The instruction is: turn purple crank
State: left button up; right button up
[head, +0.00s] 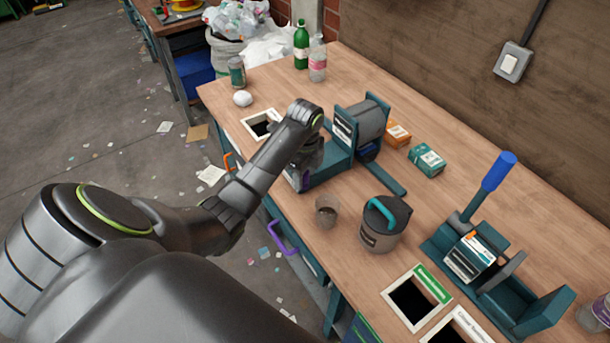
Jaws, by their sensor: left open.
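My left gripper points down there and is open. Its fingers are small and partly hidden by my wrist, so I cannot tell whether they are around the purple part or touching it. The rest of the crank is hidden behind my arm. My right gripper is not in view.
A glass cup (326,211) and a grey pot with a teal handle (381,226) stand close to the right. A blue-handled lever press (488,192) holds a carton. Framed openings (411,297) lie near the front edge. A purple drawer handle (282,240) sticks out below.

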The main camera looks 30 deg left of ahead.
pick_arm(q)
grip_shut()
dwell(0.3)
